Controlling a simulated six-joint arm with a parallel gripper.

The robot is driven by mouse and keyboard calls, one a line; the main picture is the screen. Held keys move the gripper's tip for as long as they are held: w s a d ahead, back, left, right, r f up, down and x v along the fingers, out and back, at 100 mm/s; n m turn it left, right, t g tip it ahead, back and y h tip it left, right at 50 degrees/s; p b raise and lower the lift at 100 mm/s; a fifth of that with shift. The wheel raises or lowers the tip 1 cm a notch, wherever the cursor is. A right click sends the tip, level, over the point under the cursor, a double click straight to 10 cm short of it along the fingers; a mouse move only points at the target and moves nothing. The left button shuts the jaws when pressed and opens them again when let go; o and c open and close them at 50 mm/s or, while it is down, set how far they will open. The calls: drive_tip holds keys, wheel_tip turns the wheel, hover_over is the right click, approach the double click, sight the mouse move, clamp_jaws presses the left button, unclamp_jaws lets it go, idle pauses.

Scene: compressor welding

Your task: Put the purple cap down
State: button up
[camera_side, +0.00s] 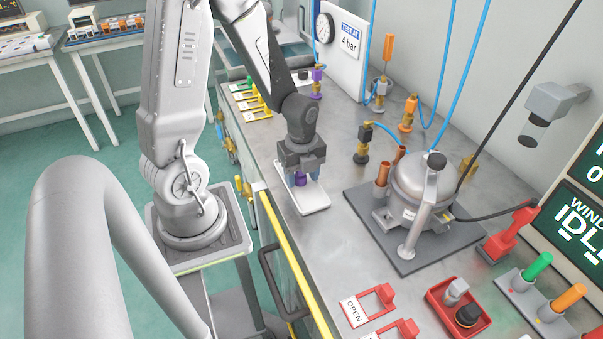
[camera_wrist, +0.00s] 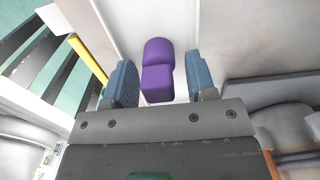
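The purple cap (camera_wrist: 158,72) is a rounded purple piece standing on a white tray (camera_wrist: 215,30) on the metal bench. In the side view the cap (camera_side: 300,180) shows below my gripper (camera_side: 305,176), over the white tray (camera_side: 316,203). In the wrist view the cap lies between the two blue fingertips of my gripper (camera_wrist: 162,80), with a gap visible on the right side and a narrower one on the left. The fingers look open around it and not closed on it. The cap's underside is hidden.
A silver compressor (camera_side: 412,190) with copper stubs stands on a dark plate to the right. Behind the tray are yellow and green tagged parts (camera_side: 252,105) and a brass fitting with a blue hose (camera_side: 362,150). A red tray (camera_side: 458,308) sits at the front. A yellow rail (camera_side: 290,260) runs along the bench edge.

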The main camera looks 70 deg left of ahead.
drive_tip(key=shift+o, duration=0.2)
wheel_tip(320, 180, up, 12)
drive_tip(key=s+d+r+n+t, duration=0.5)
drive_tip(key=d+r+n, duration=0.5)
drive_tip(key=n, duration=0.8)
drive_tip(key=shift+d+r+t, duration=0.2)
drive_tip(key=shift+d+t, duration=0.1)
drive_tip(key=shift+d, duration=0.1)
